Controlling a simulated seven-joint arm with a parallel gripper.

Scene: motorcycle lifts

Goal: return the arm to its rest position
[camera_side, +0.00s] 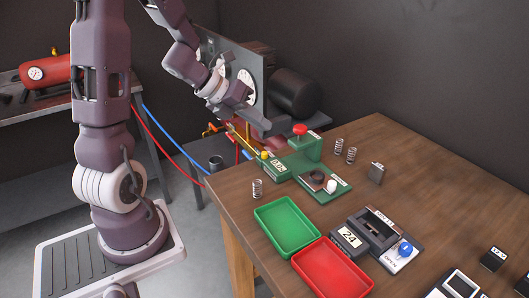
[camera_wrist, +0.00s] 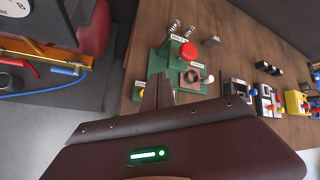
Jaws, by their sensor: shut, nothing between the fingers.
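The fingertips are hard to make out there. I see no contact with anything on the table.
A green tray (camera_side: 288,228) and a red tray (camera_side: 331,268) lie on the wooden table (camera_side: 420,165). A black block marked 24 (camera_side: 349,237) and several springs stand nearby.

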